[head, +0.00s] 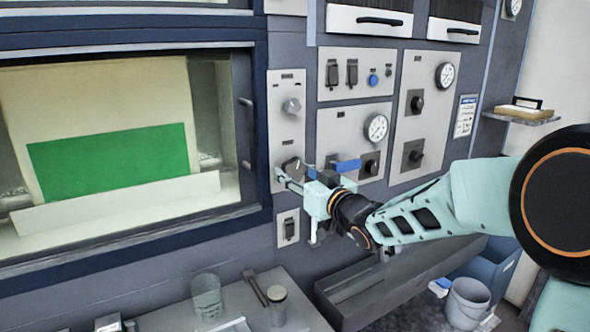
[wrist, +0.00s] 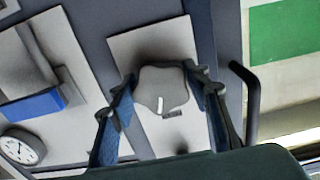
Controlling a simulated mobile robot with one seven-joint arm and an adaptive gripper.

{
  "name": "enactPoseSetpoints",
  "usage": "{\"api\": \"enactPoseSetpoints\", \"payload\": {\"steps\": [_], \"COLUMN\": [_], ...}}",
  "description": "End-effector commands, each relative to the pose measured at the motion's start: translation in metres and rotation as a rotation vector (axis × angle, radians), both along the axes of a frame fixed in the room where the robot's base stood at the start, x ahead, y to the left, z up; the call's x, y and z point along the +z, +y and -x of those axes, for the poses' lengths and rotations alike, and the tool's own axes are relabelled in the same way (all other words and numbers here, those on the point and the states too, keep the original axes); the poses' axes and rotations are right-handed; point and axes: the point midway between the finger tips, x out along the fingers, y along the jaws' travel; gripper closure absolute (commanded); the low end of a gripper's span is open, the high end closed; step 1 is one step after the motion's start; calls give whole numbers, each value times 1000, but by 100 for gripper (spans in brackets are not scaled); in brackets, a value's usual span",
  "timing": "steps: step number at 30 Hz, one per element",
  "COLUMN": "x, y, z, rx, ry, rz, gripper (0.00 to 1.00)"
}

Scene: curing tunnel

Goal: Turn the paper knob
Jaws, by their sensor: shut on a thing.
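The lower grey knob (head: 293,165) is on the narrow light panel right of the window. My gripper (head: 288,179) is at this knob, with its arm reaching in from the right. In the wrist view the lobed grey knob (wrist: 163,88) sits between the two fingers of my gripper (wrist: 162,95), which is shut on it. A white pointer mark shows on the knob's face. A similar knob (head: 291,106) is higher on the same panel (head: 287,135). The lettering is too small to read, so I cannot tell which knob is named paper.
A door handle (wrist: 247,95) stands close beside the right finger. A blue-handled lever (head: 347,166) is just right of my gripper. A gauge (head: 376,128) and black knobs are farther right. A glass (head: 207,294) and jar (head: 277,304) stand on the bench below.

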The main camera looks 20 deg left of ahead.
Motion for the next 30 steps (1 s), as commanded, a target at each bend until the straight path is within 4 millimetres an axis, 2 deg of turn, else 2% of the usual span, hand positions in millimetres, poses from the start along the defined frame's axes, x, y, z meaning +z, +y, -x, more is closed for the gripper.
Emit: {"api": "enactPoseSetpoints", "payload": {"steps": [18,30], "x": [2,2], "y": [1,2], "z": [2,2], "rx": [-1,-1], "ry": [442,636], "rz": [-374,-541], "gripper": [81,81]}}
